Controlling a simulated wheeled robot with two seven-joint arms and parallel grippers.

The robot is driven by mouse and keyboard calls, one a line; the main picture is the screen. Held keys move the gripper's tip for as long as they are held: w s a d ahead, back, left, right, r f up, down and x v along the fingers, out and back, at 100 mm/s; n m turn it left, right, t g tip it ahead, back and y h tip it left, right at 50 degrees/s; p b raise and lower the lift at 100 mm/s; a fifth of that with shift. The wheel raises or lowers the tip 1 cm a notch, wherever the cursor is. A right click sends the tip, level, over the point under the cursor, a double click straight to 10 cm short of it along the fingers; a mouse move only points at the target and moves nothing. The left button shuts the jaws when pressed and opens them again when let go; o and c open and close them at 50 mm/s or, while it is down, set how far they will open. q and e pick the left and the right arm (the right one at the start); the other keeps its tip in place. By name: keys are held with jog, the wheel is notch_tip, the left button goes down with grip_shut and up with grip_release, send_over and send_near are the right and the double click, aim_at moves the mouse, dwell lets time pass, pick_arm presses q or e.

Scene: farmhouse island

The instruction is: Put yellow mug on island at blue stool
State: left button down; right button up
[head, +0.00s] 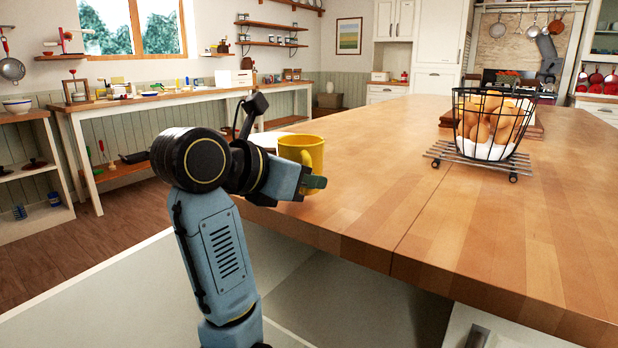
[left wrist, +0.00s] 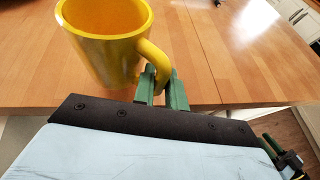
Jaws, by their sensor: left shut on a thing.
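The yellow mug (head: 303,152) is upright at the near left edge of the wooden island (head: 420,230). My left gripper (head: 314,183) is shut on the mug's handle, on the near side of the mug. In the left wrist view the green fingertips (left wrist: 161,88) close around the handle of the yellow mug (left wrist: 105,40), and the mug looks empty. I cannot tell whether its base touches the island top. No blue stool shows in either view.
A black wire basket of eggs (head: 490,122) stands on a metal rack (head: 478,158) at the island's right. A white item (head: 270,141), partly hidden, lies behind my left wrist. The island's middle is clear. A long side table (head: 150,100) with small items stands along the left wall.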

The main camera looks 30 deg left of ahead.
pick_arm(q)
jog(key=w+a, duration=0.3)
jog(key=w, duration=0.2)
jog(key=w+a+f, duration=0.1)
jog(key=w+a, duration=0.3)
jog(key=w, duration=0.2)
jog(key=w+a, duration=0.4)
jog(key=w, duration=0.1)
jog(key=shift+w+f, duration=0.15)
jog(key=shift+w, duration=0.2)
jog(key=shift+w+a+f, duration=0.15)
jog(key=shift+w+a, duration=0.35)
jog(key=shift+w, duration=0.35)
jog(key=shift+f, duration=0.6)
jog(key=c, duration=0.8)
grip_release()
jog(key=shift+f, duration=0.1)
jog(key=shift+s, duration=0.1)
jog(key=v, duration=1.4)
